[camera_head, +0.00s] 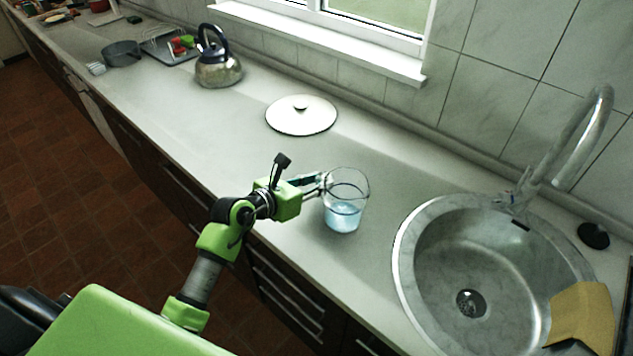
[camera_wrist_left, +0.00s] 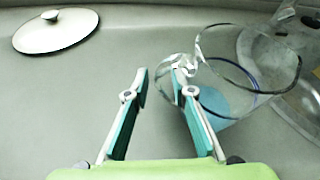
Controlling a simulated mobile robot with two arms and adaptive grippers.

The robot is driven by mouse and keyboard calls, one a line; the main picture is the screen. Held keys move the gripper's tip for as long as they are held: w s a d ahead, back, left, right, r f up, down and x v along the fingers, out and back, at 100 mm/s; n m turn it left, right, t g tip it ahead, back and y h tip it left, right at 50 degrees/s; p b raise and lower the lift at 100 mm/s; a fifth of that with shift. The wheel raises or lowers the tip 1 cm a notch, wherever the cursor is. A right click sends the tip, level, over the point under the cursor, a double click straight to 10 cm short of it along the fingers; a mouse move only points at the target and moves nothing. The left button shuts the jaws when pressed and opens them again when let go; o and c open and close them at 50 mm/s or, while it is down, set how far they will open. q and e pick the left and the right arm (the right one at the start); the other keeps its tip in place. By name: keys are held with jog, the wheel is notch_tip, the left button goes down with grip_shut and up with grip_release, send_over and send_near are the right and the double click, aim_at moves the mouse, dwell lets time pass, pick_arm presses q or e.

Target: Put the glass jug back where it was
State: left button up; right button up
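The clear glass jug (camera_head: 343,215), with light blue liquid in its lower part, appears upright on the grey counter left of the sink. In the left wrist view the jug (camera_wrist_left: 245,90) is at the right. My left gripper (camera_head: 320,182) is at the jug's handle side. In the wrist view its two fingers (camera_wrist_left: 162,73) are apart. The handle's outer part shows in the gap, and the right finger overlaps the handle loop. I cannot tell whether that finger touches the glass. My right gripper is not in view.
A white lid (camera_head: 301,115) lies on the counter behind the gripper. A metal kettle (camera_head: 218,70) and a grey pot (camera_head: 121,53) stand farther left. The round sink (camera_head: 405,262) is at the right, with a tan cloth (camera_head: 583,315) on its rim. The counter between lid and jug is clear.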

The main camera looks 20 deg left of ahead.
pick_arm(q)
jog(key=shift+r, duration=0.15)
jog(key=shift+s+a, duration=0.1)
jog(key=shift+s, duration=0.1)
jog(key=b+v, duration=0.1)
jog(key=v, duration=1)
jog(key=shift+s+b, duration=0.25)
jog(key=shift+b, duration=0.1)
jog(key=shift+r, duration=0.15)
